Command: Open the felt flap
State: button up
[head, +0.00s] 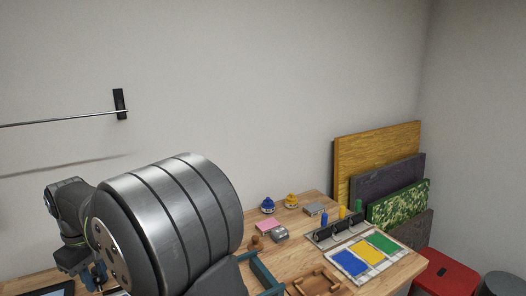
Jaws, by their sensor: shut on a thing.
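My gripper (93,276) is at the lower left, below my dark wrist and beside the large metal arm link that fills much of the view. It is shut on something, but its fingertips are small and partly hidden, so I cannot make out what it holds. I cannot pick out the felt flap with certainty; the lower left of the table is mostly hidden by my arm. A pale board with blue, yellow and green panels (365,252) lies at the right of the table, well away from my gripper.
The wooden table (405,270) holds a dark rack (338,234) with coloured cylinders, a teal tray (262,272), a wooden tray (316,283), a pink block (267,227) and blue and yellow knobs. Boards (375,152) lean at the wall. A red stool (446,272) stands right.

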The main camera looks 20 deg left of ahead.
jog(key=shift+w+a+r, duration=0.4)
jog(key=shift+w+a, duration=0.2)
jog(key=shift+w+a+r, duration=0.35)
jog(key=shift+w+a, duration=0.25)
jog(key=shift+w+a+r, duration=0.25)
jog(key=shift+w+a, duration=0.9)
jog(key=shift+w, duration=0.05)
jog(key=o, duration=1.1)
jog(key=shift+o, duration=0.2)
notch_tip(320, 180, up, 8)
jog(key=shift+f, duration=0.1)
notch_tip(320, 180, down, 8)
jog(key=shift+r, duration=0.2)
